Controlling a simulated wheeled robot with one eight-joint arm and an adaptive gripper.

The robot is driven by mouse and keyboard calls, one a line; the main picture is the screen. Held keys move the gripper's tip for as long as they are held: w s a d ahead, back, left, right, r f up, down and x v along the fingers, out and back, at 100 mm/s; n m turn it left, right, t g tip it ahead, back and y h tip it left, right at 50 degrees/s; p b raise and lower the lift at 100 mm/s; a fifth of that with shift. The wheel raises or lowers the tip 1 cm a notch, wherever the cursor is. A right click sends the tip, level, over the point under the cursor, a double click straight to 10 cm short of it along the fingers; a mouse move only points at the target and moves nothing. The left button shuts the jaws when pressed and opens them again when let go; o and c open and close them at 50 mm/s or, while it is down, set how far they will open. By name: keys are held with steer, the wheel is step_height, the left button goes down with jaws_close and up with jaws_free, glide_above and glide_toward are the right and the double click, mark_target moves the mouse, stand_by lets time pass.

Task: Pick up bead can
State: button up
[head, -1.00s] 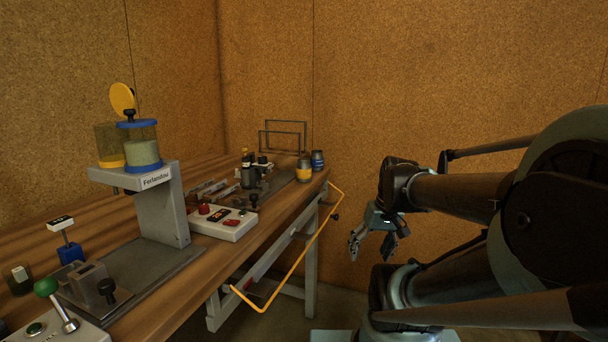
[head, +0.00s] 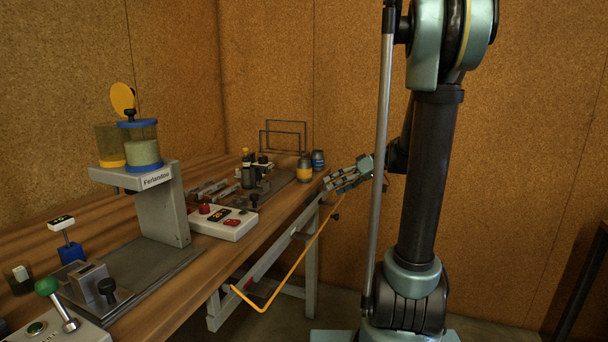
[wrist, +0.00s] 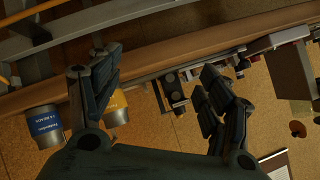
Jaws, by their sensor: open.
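Two small cans stand at the far right end of the workbench. One has a yellow label (head: 304,171) and one has a blue label (head: 318,158). In the wrist view the blue-labelled can (wrist: 45,126) is left of the left finger, and the yellow-labelled can (wrist: 116,110) is partly hidden behind that finger. The label print is too small to tell for sure which is the bead can. My gripper (head: 330,183) is just right of the cans, pointing left at the bench edge. In the wrist view my gripper (wrist: 160,72) is open, with nothing between its fingers.
Behind the cans stands a wire frame (head: 283,135). Left along the bench are a black fixture (head: 252,172), a switch box (head: 222,222) and a grey press stand (head: 172,205). Bare floor lies to the right.

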steer(key=w+d+r+n+y, duration=0.1)
steer(key=w+d+n+y, duration=0.25)
steer(key=w, duration=0.35)
steer(key=w+d+n+y, duration=0.2)
steer(key=w+n+y, duration=0.15)
steer(key=w, duration=0.35)
glide_toward(304, 170)
steer(key=w+a, duration=0.4)
steer(key=a, duration=0.1)
steer(key=shift+h, duration=0.3)
steer(key=shift+s+a+f, duration=0.1)
steer(key=shift+a+f, duration=0.05)
steer(key=shift+a, duration=1.1)
steer(key=shift+s+a+f, duration=0.1)
steer(key=shift+a, duration=1.15)
steer(key=c, duration=1.4)
